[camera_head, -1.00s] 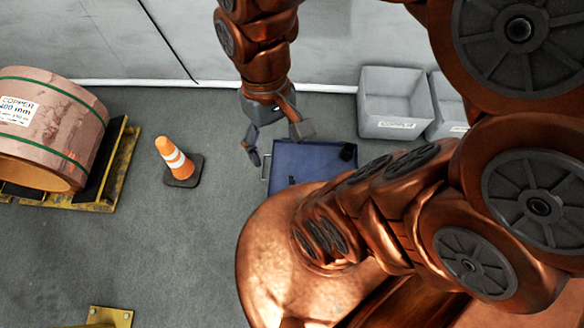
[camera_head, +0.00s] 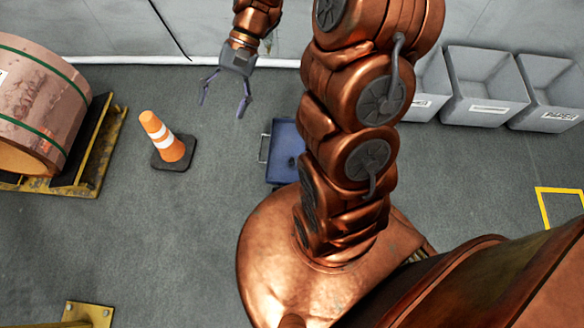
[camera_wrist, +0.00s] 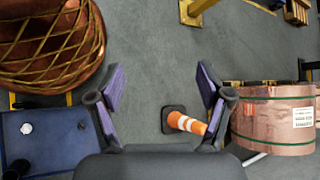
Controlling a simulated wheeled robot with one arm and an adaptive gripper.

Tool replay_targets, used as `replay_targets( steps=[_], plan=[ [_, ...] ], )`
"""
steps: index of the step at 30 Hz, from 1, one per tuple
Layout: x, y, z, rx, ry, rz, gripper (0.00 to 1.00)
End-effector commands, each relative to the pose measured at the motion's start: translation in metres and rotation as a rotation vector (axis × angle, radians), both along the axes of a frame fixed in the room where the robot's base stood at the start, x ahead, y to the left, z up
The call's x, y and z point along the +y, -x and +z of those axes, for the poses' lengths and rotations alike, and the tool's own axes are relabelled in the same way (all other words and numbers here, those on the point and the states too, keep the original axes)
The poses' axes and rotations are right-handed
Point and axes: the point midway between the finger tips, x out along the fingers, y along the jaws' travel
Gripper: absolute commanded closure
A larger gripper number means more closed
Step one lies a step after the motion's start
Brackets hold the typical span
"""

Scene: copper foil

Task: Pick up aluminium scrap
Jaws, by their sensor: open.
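My gripper (camera_head: 223,103) is open and empty, over bare floor near the back wall, to the left of my arm. Its two spread fingers also show in the wrist view (camera_wrist: 160,88). I cannot pick out aluminium scrap for certain. A blue tray or case (camera_head: 283,140) lies on the floor to the right of and nearer than the gripper, partly hidden behind my arm. In the wrist view the blue tray (camera_wrist: 55,135) is at the left, with a small white round thing (camera_wrist: 26,128) and a dark thing (camera_wrist: 18,167) on it.
An orange and white cone (camera_head: 162,135) stands left of the gripper. A banded copper coil (camera_head: 42,100) rests on a yellow pallet (camera_head: 105,140) at the far left. Grey bins (camera_head: 485,100) stand along the back right. A yellow floor marking (camera_head: 545,208) lies at right. The floor between cone and tray is clear.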

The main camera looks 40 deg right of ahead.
Motion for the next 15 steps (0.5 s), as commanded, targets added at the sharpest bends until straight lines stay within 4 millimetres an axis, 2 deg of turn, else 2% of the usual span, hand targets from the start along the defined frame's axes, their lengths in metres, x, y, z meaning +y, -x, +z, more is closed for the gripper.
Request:
replay_targets(
  steps=[1,8,15],
  plan=[
    [-0.005,-0.01,-0.025,0.02,-0.025,-0.04,0.22],
    [-0.032,-0.046,-0.098,0.102,-0.131,-0.216,0.22],
    [-0.071,-0.075,-0.185,0.191,-0.226,-0.416,0.22]
  ],
)
